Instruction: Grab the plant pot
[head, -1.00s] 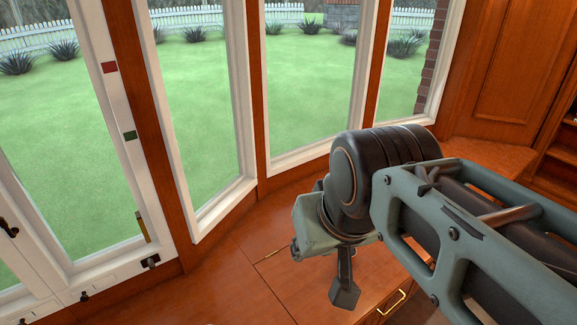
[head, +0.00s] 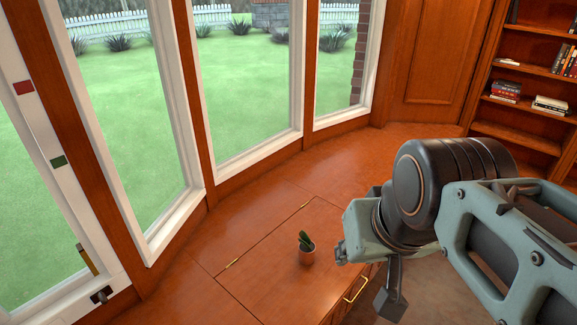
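The plant pot (head: 307,257) is a small terracotta-coloured pot with a green cactus-like plant (head: 305,239) in it. It stands upright on the wooden window bench, left of my arm in the head view. My gripper (head: 389,303) shows only in part below the wrist, to the right of the pot and apart from it. Its fingers are too hidden and small to tell open from shut. Nothing is seen held in it.
The wooden window bench (head: 240,235) curves under tall windows and is clear around the pot. A brass handle (head: 356,289) is on its front. A bookshelf (head: 525,85) with books stands at the far right.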

